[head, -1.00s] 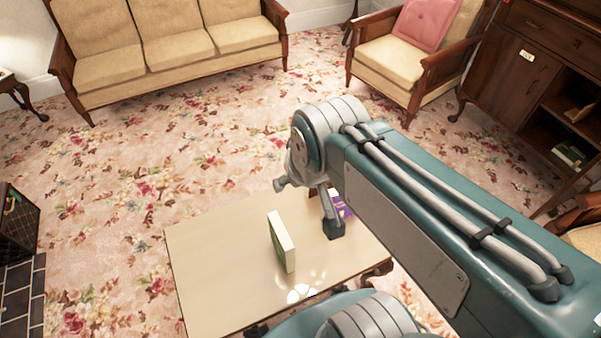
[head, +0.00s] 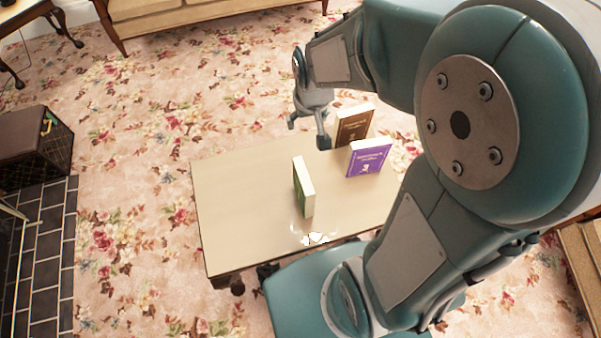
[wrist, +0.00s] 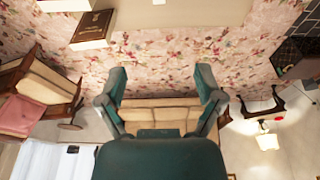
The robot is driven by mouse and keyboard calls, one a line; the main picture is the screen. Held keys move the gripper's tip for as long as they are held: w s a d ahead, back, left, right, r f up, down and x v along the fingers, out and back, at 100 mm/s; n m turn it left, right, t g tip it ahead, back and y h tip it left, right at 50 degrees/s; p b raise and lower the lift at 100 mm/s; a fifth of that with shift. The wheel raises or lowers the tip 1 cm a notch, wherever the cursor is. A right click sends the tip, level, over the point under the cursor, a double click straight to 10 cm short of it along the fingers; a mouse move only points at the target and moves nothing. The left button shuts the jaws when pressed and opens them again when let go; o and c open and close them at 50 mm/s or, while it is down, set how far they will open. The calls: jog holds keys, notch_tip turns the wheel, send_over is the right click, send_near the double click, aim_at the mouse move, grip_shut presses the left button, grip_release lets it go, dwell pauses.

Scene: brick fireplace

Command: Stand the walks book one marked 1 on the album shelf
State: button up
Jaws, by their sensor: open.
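Three books stand upright on a low cream-topped table (head: 240,200) in the head view: a green one with pale page edges (head: 303,187), a purple one (head: 368,157) and a brown one (head: 353,125). Their cover marks are too small to read, so I cannot tell which is marked 1. My gripper (head: 308,134) is open and empty, near the table's far edge, left of the brown book. In the wrist view the open fingers (wrist: 161,78) have nothing between them, and the brown book (wrist: 92,28) shows at upper left. I cannot make out the album shelf in the current views.
A sofa (head: 200,18) stands behind the table. A dark box (head: 36,143) and tiled hearth (head: 45,250) are at left. An armchair with a pink cushion (wrist: 20,115) shows in the wrist view. Flowered carpet lies open left of the table.

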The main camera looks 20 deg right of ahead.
notch_tip(320, 180, down, 12)
jog(key=w+g, duration=0.2)
jog(key=w, duration=0.1)
send_over(303, 179)
jog(key=w, duration=0.1)
jog(key=shift+g, duration=0.3)
notch_tip(303, 179, down, 9)
jog(key=shift+w+f, duration=0.1)
notch_tip(303, 179, down, 5)
jog(key=shift+d+f, duration=0.1)
jog(key=shift+w+d+f, duration=0.1)
jog(key=shift+f, duration=1.5)
jog(key=shift+d+f, duration=0.1)
jog(key=shift+f, duration=1.45)
grip_shut()
